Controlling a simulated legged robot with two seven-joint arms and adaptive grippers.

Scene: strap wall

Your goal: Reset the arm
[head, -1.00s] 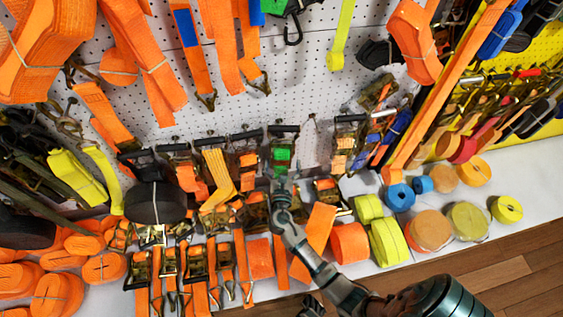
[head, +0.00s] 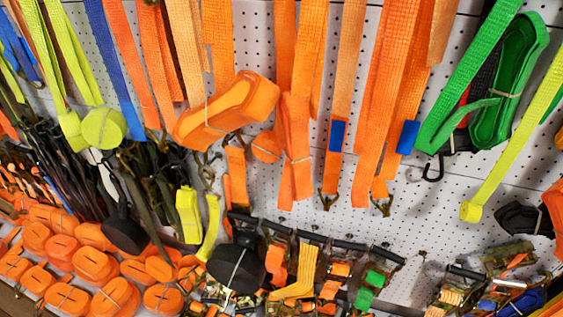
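Neither of my arms nor grippers shows clearly in the head view now. The white pegboard wall (head: 400,235) fills the view, hung with straps. A ratchet with a green strap (head: 375,278) hangs in the row of ratchets along the bottom, and no gripper is seen at it.
Orange straps (head: 300,120) hang across the middle, and a large green strap bundle (head: 505,85) hangs at the upper right. Black rolled straps (head: 237,267) hang low. Several orange rolls (head: 95,265) lie at the lower left. Bare pegboard shows at centre right.

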